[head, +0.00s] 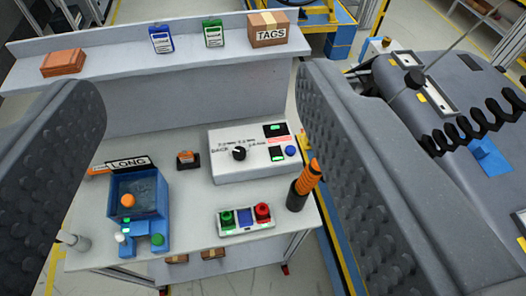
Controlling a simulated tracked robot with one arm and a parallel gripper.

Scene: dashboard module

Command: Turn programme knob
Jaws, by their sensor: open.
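The programme knob (239,153) is a black round knob on the sloped face of a white control box (225,173). Small printed labels surround it, too small to read fully. The box also carries two green-lit displays and a blue button (290,151). My gripper (203,95) is open and empty, with its two grey ribbed fingers large at the left and right of the head view. The knob shows in the gap between the fingers, farther off, and neither finger touches it. The knob is fully visible.
A blue bin labelled LONG (119,192) stands left on the grey bench. A button box with green and red buttons (245,219) sits in front. A dark cup with an orange-handled tool (298,196) stands right. A shelf behind holds a TAGS box (268,30). A dashboard module (425,75) is at far right.

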